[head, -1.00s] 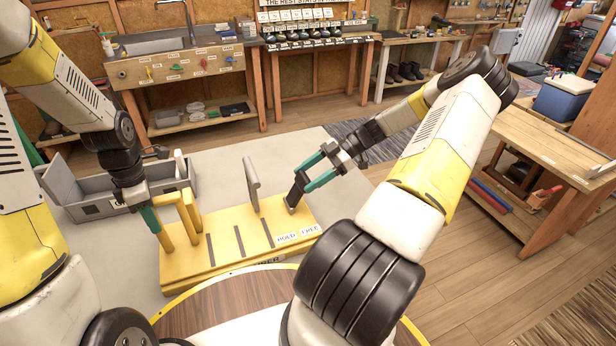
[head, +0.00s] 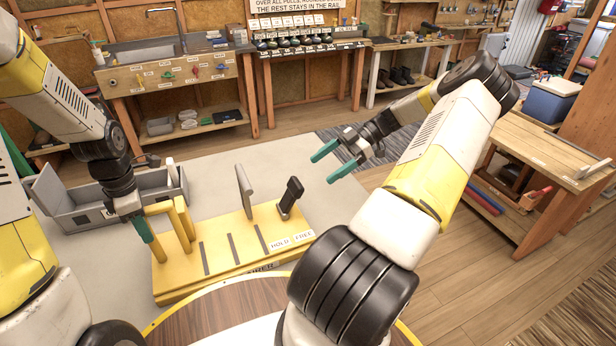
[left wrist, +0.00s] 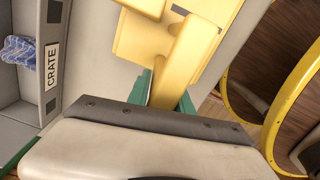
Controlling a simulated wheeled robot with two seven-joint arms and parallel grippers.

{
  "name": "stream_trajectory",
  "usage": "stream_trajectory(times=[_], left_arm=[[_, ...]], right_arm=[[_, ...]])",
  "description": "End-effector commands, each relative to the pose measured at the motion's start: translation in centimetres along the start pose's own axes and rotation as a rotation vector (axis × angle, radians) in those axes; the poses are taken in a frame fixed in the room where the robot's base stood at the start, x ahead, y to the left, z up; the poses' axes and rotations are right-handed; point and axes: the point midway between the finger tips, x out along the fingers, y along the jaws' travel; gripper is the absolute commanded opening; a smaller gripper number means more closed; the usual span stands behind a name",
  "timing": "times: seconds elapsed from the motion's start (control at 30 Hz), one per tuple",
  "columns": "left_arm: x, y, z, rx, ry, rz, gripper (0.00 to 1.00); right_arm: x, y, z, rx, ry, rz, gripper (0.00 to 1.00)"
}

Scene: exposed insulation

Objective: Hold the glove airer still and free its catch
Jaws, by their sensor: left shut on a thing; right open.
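The glove airer is a yellow board (head: 215,268) with dark slots, a yellow handle (head: 183,220) at its left, an upright grey flap (head: 244,192) and a black lever (head: 290,197), apparently the catch. The lever leans to the right, behind the labels "HOLD" and "FREE". My left gripper (head: 153,245) is shut on the yellow handle; the left wrist view shows the yellow bar (left wrist: 175,75) between its green fingers. My right gripper (head: 335,162) is open and empty, up and to the right of the lever, apart from it.
A grey crate (head: 85,208) stands behind the airer at the left. A round wooden table top (head: 215,310) with a yellow rim is in front. A wooden bench (head: 540,150) stands at the right. Floor is clear between the bench and my right arm.

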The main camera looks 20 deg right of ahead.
Motion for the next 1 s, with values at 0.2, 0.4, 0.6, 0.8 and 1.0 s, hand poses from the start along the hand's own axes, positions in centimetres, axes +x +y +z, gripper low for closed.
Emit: stream_trajectory(times=[0.2,0.4,0.6,0.8,1.0], left_arm=[[0.0,0.0,0.0,-0.002,-0.001,0.001,0.00],[0.0,0.0,0.0,-0.002,-0.001,0.000,0.00],[0.0,0.0,0.0,-0.003,-0.001,0.000,0.00],[0.0,0.0,0.0,-0.003,-0.001,0.000,0.00],[0.0,0.0,0.0,-0.003,-0.001,0.000,0.00]], right_arm=[[-2.6,0.0,0.1,0.001,0.000,0.000,0.87],[-3.0,0.0,0.1,0.001,0.000,0.000,0.87],[-3.0,0.0,0.0,0.001,0.000,0.000,0.87],[-3.0,0.0,0.0,0.001,0.000,0.000,0.87],[-3.0,0.0,0.0,0.001,0.000,0.000,0.87]])
